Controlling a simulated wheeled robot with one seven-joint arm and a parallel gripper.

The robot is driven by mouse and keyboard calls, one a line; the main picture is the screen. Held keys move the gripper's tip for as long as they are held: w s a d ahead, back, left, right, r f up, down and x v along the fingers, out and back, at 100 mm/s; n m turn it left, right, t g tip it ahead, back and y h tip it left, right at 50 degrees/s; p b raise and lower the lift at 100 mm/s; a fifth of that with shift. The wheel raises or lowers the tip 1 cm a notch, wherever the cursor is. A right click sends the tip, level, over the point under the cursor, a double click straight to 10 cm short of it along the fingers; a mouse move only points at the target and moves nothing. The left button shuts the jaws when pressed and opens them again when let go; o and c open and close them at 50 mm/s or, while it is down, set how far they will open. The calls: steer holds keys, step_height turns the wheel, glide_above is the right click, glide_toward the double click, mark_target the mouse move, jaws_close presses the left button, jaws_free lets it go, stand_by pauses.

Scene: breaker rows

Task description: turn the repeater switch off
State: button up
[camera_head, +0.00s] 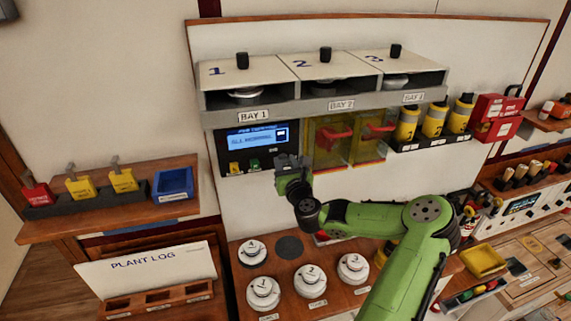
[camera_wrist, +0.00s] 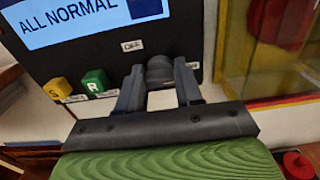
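A dark knob (camera_wrist: 160,70) sits on the black panel (camera_wrist: 100,62), just below and right of a small OFF label (camera_wrist: 131,46). I cannot read a label naming it as the repeater switch. My gripper (camera_wrist: 159,75) is at the panel, with one finger on each side of the knob. The gap between the fingers is narrow and the knob nearly fills it; whether they press on it I cannot tell. Another label beside the right finger is partly hidden. In the head view my gripper (camera_head: 292,162) covers the panel's lower right corner and hides the knob.
The panel's display (camera_wrist: 85,15) reads ALL NORMAL. A yellow S button (camera_wrist: 57,88) and a green R button (camera_wrist: 95,81) are left of my fingers. Yellow transparent covers with red handles (camera_head: 333,138) stand close on the right. White round detectors (camera_head: 263,292) lie on the shelf below.

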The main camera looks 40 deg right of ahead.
steer(key=c, duration=0.5)
steer(key=shift+o, duration=0.2)
steer(key=shift+n, duration=0.3)
steer(key=n, duration=0.3)
steer(key=shift+a+n, duration=0.1)
steer(key=shift+n, duration=0.2)
steer(key=n+b, duration=0.1)
steer(key=n, duration=0.2)
steer(key=shift+w+n, duration=0.1)
steer(key=shift+n, duration=0.2)
steer(key=n+b, duration=0.1)
steer(key=n, duration=0.1)
steer(key=n+b, duration=0.2)
steer(key=n, duration=0.1)
steer(key=shift+a+f+n, duration=0.15)
steer(key=shift+n, duration=0.15)
steer(key=shift+n+b, duration=1.8)
steer(key=shift+n, duration=0.4)
